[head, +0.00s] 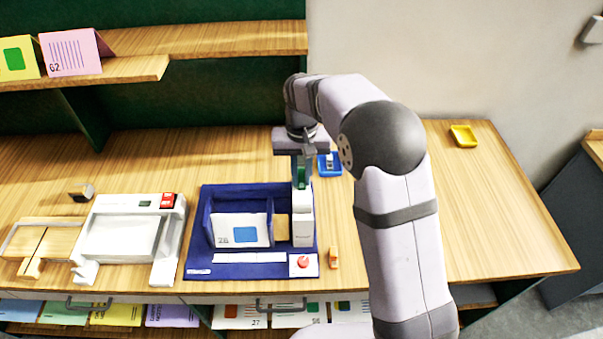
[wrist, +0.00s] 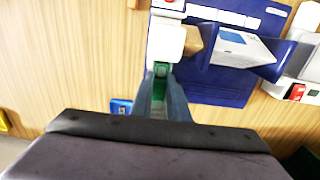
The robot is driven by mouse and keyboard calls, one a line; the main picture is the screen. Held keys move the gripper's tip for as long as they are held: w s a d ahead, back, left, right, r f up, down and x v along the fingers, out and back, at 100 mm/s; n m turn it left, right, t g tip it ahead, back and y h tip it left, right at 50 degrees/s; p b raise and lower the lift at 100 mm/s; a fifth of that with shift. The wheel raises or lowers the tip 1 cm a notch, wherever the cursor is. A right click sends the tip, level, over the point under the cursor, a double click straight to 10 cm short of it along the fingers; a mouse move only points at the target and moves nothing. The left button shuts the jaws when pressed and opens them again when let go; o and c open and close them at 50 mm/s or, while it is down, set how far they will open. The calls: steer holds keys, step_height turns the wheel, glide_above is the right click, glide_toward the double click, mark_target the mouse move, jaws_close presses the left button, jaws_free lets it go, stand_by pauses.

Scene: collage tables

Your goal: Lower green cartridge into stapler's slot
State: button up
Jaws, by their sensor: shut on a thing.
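The green cartridge (head: 302,178) is held between the fingers of my gripper (head: 301,164), at the far end of the white stapler (head: 303,226). The stapler stands at the right side of a dark blue station. In the wrist view the green cartridge (wrist: 161,71) shows between the fingertips of my gripper (wrist: 161,84), right beside the white stapler body (wrist: 166,44). My gripper is shut on the cartridge. The fingers hide part of it, and the slot is not clearly seen. I cannot tell whether the cartridge is inside the slot or just above it.
The blue station (head: 222,270) holds a white card stack (head: 240,231), a tan block (head: 283,228) and a red button (head: 304,262). A small blue tray (head: 329,166) lies behind right. An orange item (head: 333,258) lies right. A white machine (head: 125,240) stands left.

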steer(key=shift+f, duration=0.1)
steer(key=o, duration=0.9)
steer(key=shift+c, duration=0.2)
steer(key=shift+r+b, duration=1.35)
steer(key=shift+r, duration=2.35)
steer(key=shift+d, duration=0.1)
steer(key=s+d+f, duration=0.4)
steer(key=s, duration=0.4)
steer(key=s+d+f+b, duration=0.1)
steer(key=s+d+f, duration=0.3)
steer(key=s, duration=0.4)
steer(key=s+d+f, duration=0.4)
steer(key=s, duration=0.4)
steer(key=shift+d+f, duration=0.25)
steer(key=shift+d, duration=0.1)
